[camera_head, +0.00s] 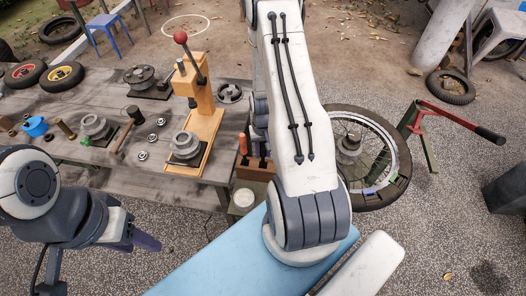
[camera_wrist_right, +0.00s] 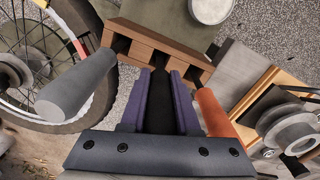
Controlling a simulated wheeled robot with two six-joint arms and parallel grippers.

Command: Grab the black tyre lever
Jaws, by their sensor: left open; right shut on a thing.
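The black tyre lever (camera_wrist_right: 165,102) shows in the right wrist view as a dark shape between the two purple fingers of my right gripper (camera_wrist_right: 167,78), which is shut on it. The fingertips are at the edge of the brown wooden rack (camera_wrist_right: 135,39); whether the lever still sits in a slot is hard to tell. In the head view the rack (camera_head: 254,173) shows beside my right arm, which hides my right gripper. My left gripper (camera_head: 142,241) is open and empty in front of the workbench.
A grey handle (camera_wrist_right: 76,86) and an orange handle (camera_wrist_right: 212,113) stand on either side of the right fingers. A spoked wheel (camera_head: 400,165) is to the right. The workbench (camera_head: 120,168) holds a wooden press (camera_head: 205,135) and several metal parts. A blue surface (camera_head: 215,265) lies in front.

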